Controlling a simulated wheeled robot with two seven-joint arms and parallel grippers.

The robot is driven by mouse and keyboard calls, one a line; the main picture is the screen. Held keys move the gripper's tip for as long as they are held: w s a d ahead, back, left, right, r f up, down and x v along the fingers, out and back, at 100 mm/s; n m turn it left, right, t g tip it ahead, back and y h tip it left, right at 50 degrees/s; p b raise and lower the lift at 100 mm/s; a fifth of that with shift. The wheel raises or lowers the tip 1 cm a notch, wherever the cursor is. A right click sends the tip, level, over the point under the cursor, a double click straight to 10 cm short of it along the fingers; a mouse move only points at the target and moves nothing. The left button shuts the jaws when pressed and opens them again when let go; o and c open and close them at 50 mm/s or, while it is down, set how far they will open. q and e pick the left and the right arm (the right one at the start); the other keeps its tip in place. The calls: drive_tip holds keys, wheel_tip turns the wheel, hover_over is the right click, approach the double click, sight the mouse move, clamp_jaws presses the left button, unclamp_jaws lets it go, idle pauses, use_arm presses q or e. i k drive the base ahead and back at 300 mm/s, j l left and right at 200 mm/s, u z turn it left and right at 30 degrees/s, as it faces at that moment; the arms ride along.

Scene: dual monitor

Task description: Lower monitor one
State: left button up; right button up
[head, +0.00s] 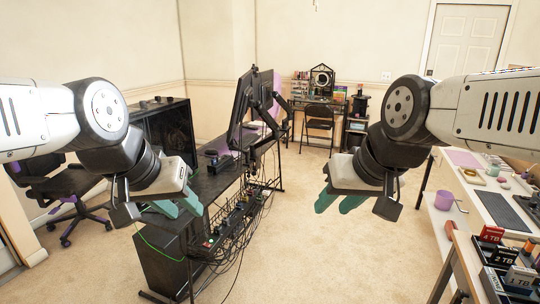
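The dual monitors show edge-on from the side and back as dark panels (240,108) on a black monitor arm (262,101). They stand above the long black desk (214,183) in the middle of the head view. I cannot tell clearly which panel is monitor one, and the screen faces are mostly hidden. My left gripper (178,207) has teal fingers a little apart and empty, in front of the desk's near end. My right gripper (339,202) is also open and empty, over the carpet to the right of the desk. Neither gripper touches a monitor.
Cables and small devices (236,218) hang along the desk's side, with a black PC case (160,262) below. An office chair (66,190) is at left. A workbench (480,200) with a purple cup (444,200) and drive boxes is at right. Carpet between is clear.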

sight(263, 113)
drive_tip(key=i+l, duration=0.2)
drive_tip(key=i, duration=0.35)
drive_tip(key=i+l+z, duration=0.1)
drive_tip(key=i, duration=0.45)
drive_tip(key=i+l+u, duration=0.4)
drive_tip(key=l, duration=0.3)
drive_tip(key=i+l+u, duration=0.2)
drive_tip(key=l, duration=0.2)
drive_tip(key=i+l+u, duration=0.2)
drive_tip(key=l, duration=0.25)
drive_tip(key=l+u, duration=0.2)
drive_tip(key=l, duration=0.2)
drive_tip(key=i+l+u, duration=0.2)
drive_tip(key=l, duration=0.3)
drive_tip(key=i+l+u, duration=0.1)
drive_tip(key=i+l, duration=0.3)
drive_tip(key=i, duration=0.1)
